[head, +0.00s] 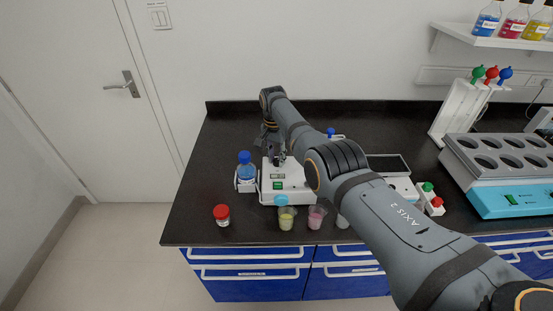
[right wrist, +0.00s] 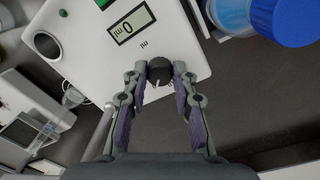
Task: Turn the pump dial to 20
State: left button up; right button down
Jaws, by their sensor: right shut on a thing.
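The pump is a low white box (head: 290,194) near the front left of the black bench, with a green switch on it. In the right wrist view its top (right wrist: 98,58) carries a small display (right wrist: 131,23) that seems to read 0, seen turned. The black pump dial (right wrist: 159,69) is a small round knob with a light pointer mark. My right gripper (right wrist: 160,72) is shut on the dial, one fingertip on each side. In the head view the right gripper (head: 275,157) is above the pump's left part. My left gripper is not in view.
A blue-capped bottle (head: 245,172) stands just left of the pump. A red-capped jar (head: 221,214) and cups with yellow-green (head: 287,218) and pink (head: 316,216) contents stand in front. A multi-hole heater (head: 502,165) is at the right. Bare bench lies left of the bottle.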

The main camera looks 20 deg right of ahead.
aim_at(275, 159)
jog(key=shift+r, duration=0.1)
dwell(0.3)
jog(key=c, duration=1.1)
grip_release()
jog(key=shift+o, duration=0.2)
notch_tip(275, 159, up, 12)
jog(key=shift+w+a, duration=0.15)
jog(key=shift+w, duration=0.1)
